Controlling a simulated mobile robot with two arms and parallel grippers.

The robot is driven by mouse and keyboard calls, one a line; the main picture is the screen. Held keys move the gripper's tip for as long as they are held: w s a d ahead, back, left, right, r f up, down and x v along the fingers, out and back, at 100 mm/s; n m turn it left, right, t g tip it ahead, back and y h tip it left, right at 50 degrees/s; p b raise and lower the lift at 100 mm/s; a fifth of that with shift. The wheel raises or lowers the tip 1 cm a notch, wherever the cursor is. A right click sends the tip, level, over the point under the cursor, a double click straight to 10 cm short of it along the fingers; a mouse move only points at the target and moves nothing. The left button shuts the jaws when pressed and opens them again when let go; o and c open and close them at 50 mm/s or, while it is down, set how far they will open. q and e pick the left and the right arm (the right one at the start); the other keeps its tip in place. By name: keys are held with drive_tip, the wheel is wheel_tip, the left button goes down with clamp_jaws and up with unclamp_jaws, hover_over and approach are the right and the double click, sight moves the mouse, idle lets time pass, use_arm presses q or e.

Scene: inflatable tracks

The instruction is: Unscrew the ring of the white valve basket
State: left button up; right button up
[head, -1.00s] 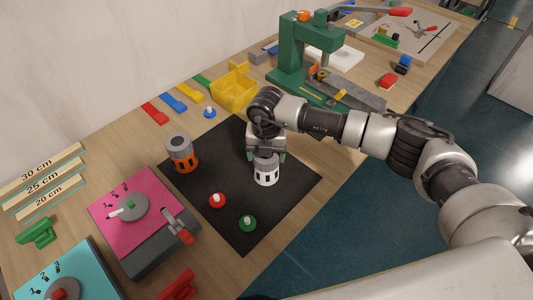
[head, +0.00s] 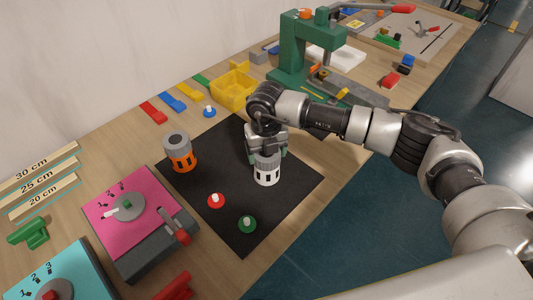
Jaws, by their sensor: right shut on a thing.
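The white valve basket (head: 267,175) stands upright on the black mat (head: 225,225). A grey ring (head: 266,158) sits on its top. My right gripper (head: 267,151) comes down from above and is shut on the ring, with its fingers at the ring's sides. The fingers and wrist hide part of the ring. My left gripper is not in view.
An orange basket with a grey ring (head: 180,153) stands left on the mat. A red valve (head: 216,201) and a green valve (head: 247,224) lie in front. A pink fixture (head: 122,225) is at left; a yellow bin (head: 234,90) and green press (head: 292,45) are behind.

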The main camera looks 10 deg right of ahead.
drive_tip(key=shift+s+f+n, duration=0.2)
drive_tip(key=shift+f+n, duration=0.1)
drive_tip(key=shift+n, duration=0.2)
drive_tip(key=shift+f+n+b, duration=0.15)
drive_tip(key=shift+n+b, duration=0.15)
drive_tip(key=shift+b, duration=0.25)
drive_tip(key=shift+n+b, duration=0.6)
drive_tip(key=shift+n, duration=0.6)
